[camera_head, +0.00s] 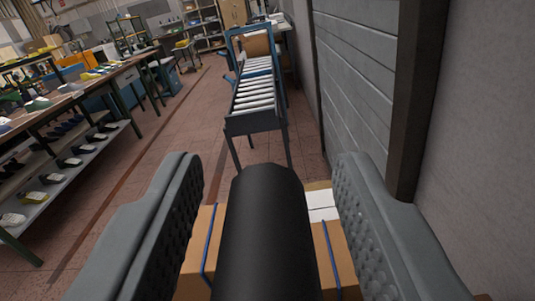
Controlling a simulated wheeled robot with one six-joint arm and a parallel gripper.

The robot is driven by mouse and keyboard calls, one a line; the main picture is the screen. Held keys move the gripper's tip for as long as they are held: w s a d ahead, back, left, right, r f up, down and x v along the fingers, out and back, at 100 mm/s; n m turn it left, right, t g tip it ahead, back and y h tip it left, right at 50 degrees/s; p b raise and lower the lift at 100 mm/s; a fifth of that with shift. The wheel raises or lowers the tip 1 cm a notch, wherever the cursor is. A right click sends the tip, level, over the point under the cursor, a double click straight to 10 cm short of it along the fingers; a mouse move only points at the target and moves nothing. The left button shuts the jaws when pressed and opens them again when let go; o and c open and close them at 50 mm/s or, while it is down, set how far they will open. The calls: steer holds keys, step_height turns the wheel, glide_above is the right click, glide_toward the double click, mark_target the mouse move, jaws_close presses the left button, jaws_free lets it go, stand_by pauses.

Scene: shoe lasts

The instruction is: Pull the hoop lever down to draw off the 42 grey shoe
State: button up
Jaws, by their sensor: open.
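My gripper (270,165) is open, its two grey, dimpled fingers standing wide apart in the lower part of the view. A black rounded cylinder (266,235) lies between the fingers; I cannot tell whether it is part of me, and the fingers do not touch it in the picture. I cannot make out a hoop lever in this view. Several shoes or lasts are small on the left bench's shelf (104,140); I cannot tell which is the 42 grey shoe.
Cardboard boxes (197,250) with blue straps lie below my gripper. A roller conveyor (256,95) stands ahead. A long workbench (65,98) runs along the left. A grey wall (465,150) with a dark post (413,95) is close on the right. Red floor (170,130) lies open between bench and conveyor.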

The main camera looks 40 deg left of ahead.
jaws_close()
steer(key=shift+a, duration=0.1)
stand_by(0.3)
